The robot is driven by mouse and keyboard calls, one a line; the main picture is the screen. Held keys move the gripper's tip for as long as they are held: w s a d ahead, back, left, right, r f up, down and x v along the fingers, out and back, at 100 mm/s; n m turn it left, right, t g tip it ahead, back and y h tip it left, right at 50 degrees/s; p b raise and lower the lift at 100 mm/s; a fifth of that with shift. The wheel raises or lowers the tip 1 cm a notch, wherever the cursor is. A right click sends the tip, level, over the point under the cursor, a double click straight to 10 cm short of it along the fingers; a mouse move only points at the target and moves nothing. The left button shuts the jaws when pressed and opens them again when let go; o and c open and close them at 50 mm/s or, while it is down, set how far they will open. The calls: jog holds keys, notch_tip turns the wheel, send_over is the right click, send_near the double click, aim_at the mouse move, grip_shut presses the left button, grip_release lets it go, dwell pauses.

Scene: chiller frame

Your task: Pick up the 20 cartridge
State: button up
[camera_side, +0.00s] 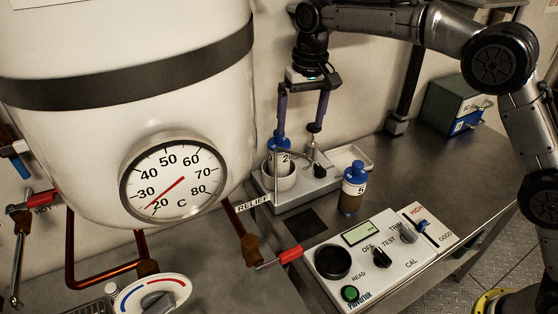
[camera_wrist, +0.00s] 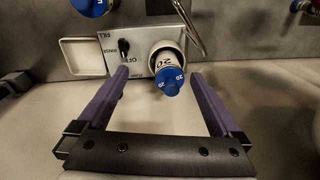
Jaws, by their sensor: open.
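The 20 cartridge (camera_side: 279,158) has a blue cap and a white body with dark digits, partly hidden in the side view. It stands in a round white cup (camera_side: 280,182) on a grey filling unit. My gripper (camera_side: 299,132) is open and empty, with two purple fingers pointing down above the unit. In the wrist view, the cap lies between the lines of the fingers (camera_wrist: 160,76), nearer the right one. The side view does not show clearly whether a finger touches it.
A brown bottle with a blue cap, labelled 5 (camera_side: 352,190), stands right of the unit. A test panel (camera_side: 370,250) sits in front. The large white tank (camera_side: 130,130) is at left.

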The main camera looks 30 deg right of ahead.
aim_at(282, 137)
jog(key=shift+m+h, duration=0.3)
jog(key=w, duration=0.1)
jog(key=w+a+f, duration=0.1)
jog(key=w, duration=0.2)
jog(key=shift+w+a+f, duration=0.3)
jog(key=shift+a, duration=0.05)
jog(key=f, duration=0.4)
jog(key=w+f, duration=0.1)
jog(key=f, duration=0.1)
jog(key=shift+f, duration=0.2)
jog(key=shift+w+a+f, duration=0.1)
jog(key=shift+w+f, duration=0.1)
jog(key=shift+f, duration=1.2)
jog(key=shift+w+a+f, duration=0.1)
jog(key=shift+w+f, duration=0.1)
jog(key=shift+f, duration=1.15)
jog(key=shift+r, duration=0.15)
grip_shut()
